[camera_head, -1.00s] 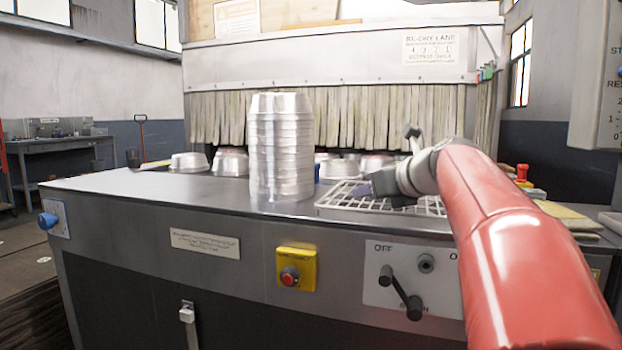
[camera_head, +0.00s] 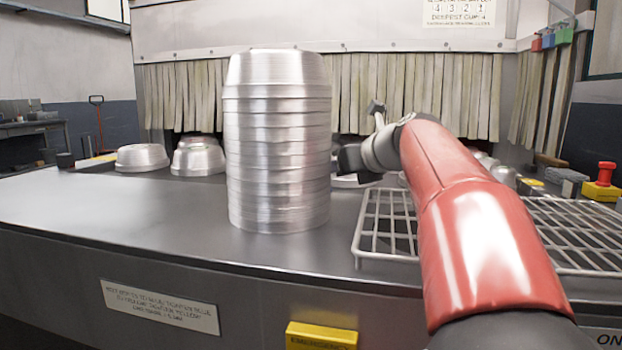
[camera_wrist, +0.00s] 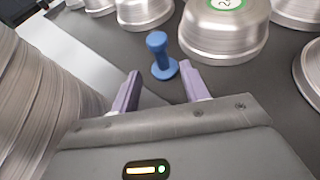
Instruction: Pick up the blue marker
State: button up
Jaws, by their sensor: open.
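The blue marker (camera_wrist: 160,55), a small upright peg with a round knob on top and a wide foot, stands on the dark surface in the wrist view. My gripper (camera_wrist: 160,80) is open, its two pale purple fingers pointing toward the marker. The marker lies just beyond the fingertips, roughly in line with the gap between them, and nothing is held. In the head view my gripper (camera_head: 352,163) is just right of the tall pan stack, and the marker cannot be seen there.
The tall stack of metal pans (camera_head: 278,140) stands close to my gripper and also fills the left of the wrist view (camera_wrist: 40,95). Upturned pans, one with a green label (camera_wrist: 228,25), stand beyond the marker. A white wire rack (camera_head: 385,225) lies to the right.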

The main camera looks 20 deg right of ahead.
jog(key=x, duration=0.8)
jog(key=shift+w, duration=0.2)
jog(key=shift+r, duration=0.15)
grip_shut()
